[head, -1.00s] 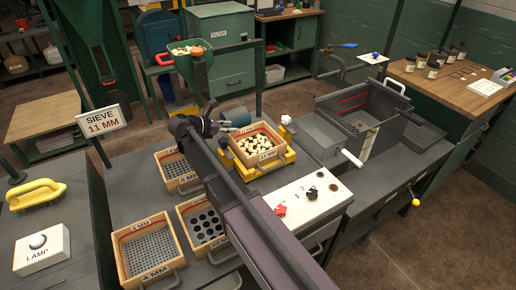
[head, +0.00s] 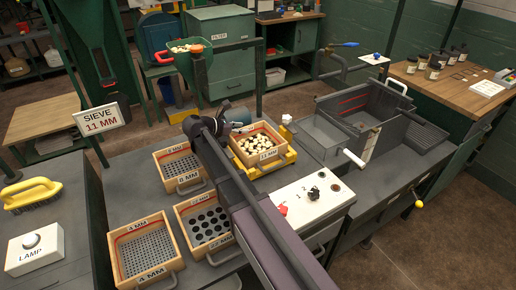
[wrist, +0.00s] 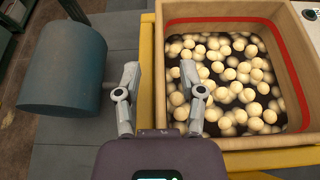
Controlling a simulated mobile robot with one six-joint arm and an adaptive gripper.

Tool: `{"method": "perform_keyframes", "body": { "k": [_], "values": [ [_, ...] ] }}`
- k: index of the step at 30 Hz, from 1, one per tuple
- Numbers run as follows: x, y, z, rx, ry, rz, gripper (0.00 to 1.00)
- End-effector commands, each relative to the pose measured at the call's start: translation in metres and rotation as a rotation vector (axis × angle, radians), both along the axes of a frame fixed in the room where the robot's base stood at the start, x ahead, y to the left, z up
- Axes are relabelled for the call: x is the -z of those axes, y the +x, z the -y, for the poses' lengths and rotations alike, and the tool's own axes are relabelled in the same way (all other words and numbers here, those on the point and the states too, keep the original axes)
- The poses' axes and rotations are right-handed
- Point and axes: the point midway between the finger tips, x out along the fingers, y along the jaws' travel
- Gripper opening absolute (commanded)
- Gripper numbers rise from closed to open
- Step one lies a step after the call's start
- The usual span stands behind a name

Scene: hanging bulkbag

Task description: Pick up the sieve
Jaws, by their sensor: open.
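The wooden sieve (head: 238,152) full of pale round balls sits in a yellow cradle (head: 283,165). Other wooden sieves stand empty to the left: one marked 8 MM (head: 180,184), one marked 4 MM (head: 120,275) and one with large holes (head: 181,224). In the wrist view my gripper (wrist: 160,88) is open and empty. Its fingers lie on either side of the left wall of the ball-filled sieve (wrist: 160,50) in the picture, the right one overlapping the balls. Contact cannot be told. My arm hides part of the bench in the head view.
A teal cylinder (wrist: 62,65) stands close left of my gripper. A sign (head: 101,117) reads SIEVE 11 MM. A white control panel (head: 312,200) lies right of my arm. A grey bin (head: 325,138) with a white-ended handle stands right of the cradle.

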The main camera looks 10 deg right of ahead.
Motion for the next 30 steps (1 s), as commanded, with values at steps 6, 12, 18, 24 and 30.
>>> {"method": "perform_keyframes", "body": {
  "k": [6,12,18,24,30],
  "values": [
    [-0.0003,0.0,0.0013,0.001,0.0,0.001,0.51],
    [-0.0002,-0.0001,0.0011,0.001,0.0,0.001,0.46],
    [-0.0002,-0.0001,0.001,0.001,0.0,0.001,0.0],
    [-0.0006,-0.0001,0.0012,0.001,-0.002,-0.001,0.0],
    [-0.0009,-0.0002,0.0011,0.002,-0.001,0.0,0.0]
  ]
}}
